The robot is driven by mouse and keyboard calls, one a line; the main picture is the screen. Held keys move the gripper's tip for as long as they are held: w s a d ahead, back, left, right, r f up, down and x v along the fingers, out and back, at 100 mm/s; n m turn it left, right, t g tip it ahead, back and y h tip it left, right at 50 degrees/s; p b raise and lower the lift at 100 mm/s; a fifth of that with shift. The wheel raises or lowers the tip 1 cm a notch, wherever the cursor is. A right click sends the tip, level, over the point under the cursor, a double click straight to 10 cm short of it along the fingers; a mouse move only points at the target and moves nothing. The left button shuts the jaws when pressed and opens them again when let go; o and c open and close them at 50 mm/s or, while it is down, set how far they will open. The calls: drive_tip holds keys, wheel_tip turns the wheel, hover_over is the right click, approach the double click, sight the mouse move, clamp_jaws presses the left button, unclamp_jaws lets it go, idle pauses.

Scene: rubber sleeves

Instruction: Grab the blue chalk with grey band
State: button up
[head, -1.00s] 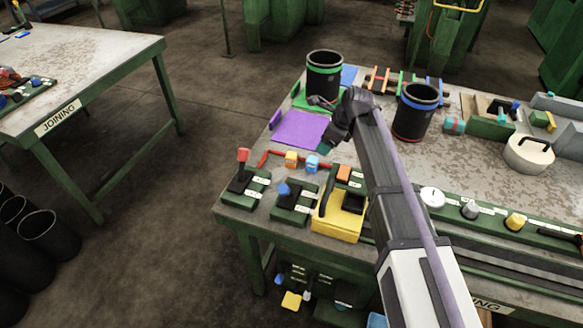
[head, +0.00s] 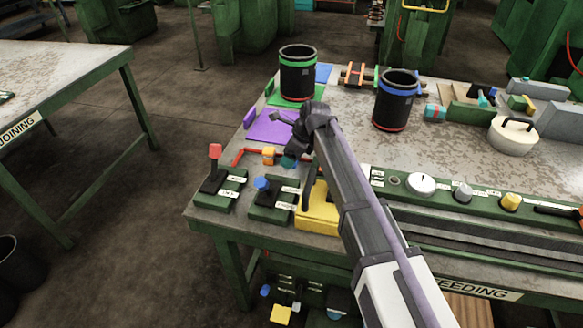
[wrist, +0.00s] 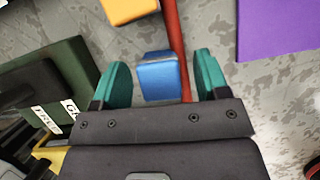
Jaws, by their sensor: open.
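The blue chalk (wrist: 157,82) is a small blue block with a grey band along its far end, seen in the wrist view. It sits between my two teal fingertips, closer to the left one, with a visible gap to each. My gripper (wrist: 163,78) is open and empty around the chalk. In the head view my gripper (head: 289,161) is low near the table's front left part and hides the chalk. Whether the fingers reach down to its height is unclear.
An orange block (wrist: 128,8) lies just beyond the chalk. A purple mat (head: 268,128) is behind. Green lever boxes (head: 220,190) stand in front, with a yellow box (head: 316,212) to their right. Two black cylinders (head: 297,75) stand farther back.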

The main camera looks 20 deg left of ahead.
drive_tip(key=shift+r, duration=0.15)
drive_tip(key=shift+c, duration=0.3)
drive_tip(key=c, duration=1)
wheel_tip(320, 180, up, 10)
drive_tip(key=p, duration=1)
drive_tip(key=shift+r+p, duration=0.25)
drive_tip(key=shift+p, duration=0.1)
